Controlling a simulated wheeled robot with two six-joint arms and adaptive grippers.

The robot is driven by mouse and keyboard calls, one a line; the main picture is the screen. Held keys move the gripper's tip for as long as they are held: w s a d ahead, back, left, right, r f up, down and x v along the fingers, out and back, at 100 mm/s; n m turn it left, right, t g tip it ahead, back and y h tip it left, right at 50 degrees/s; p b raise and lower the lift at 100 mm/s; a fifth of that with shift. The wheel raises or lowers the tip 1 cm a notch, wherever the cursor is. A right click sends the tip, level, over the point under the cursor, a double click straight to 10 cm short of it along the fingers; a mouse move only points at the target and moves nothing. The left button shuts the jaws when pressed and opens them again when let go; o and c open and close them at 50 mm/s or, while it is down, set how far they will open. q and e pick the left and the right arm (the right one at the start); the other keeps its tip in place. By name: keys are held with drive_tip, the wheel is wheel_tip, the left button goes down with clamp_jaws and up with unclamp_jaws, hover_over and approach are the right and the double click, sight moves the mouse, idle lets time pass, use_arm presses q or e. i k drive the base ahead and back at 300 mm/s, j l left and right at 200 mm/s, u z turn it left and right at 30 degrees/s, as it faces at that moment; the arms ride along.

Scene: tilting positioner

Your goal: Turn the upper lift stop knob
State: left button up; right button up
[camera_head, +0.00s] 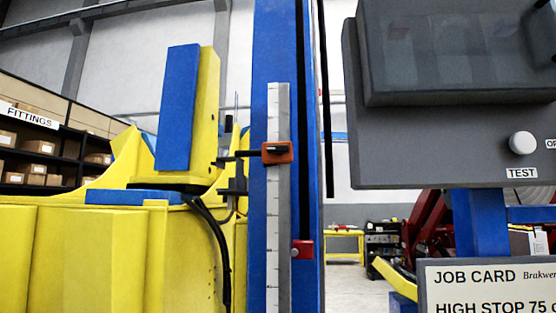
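A blue column (264,55) stands upright in the middle, with a white graduated scale (273,210) on its face. A small red block (302,249) with a pale round spot sits at a dark vertical slot, right of the scale. An orange piece (277,153) with a dark middle lies across the scale higher up, joined to a dark bar from the yellow machine. I cannot tell whether either is the upper lift stop or carries its knob. Neither gripper is in view.
The yellow machine body (150,245) with a blue-faced upright plate (178,108) fills the left. A grey control box (430,150) with a white TEST button (522,143) hangs at the right. A job card (485,290) below reads HIGH STOP 75, then is cut off.

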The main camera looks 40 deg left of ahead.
sight(279, 149)
drive_tip(key=l+u, duration=0.1)
drive_tip(key=u, duration=0.65)
drive_tip(key=l+u, duration=0.1)
drive_tip(key=u, duration=0.25)
drive_tip(key=k, duration=0.05)
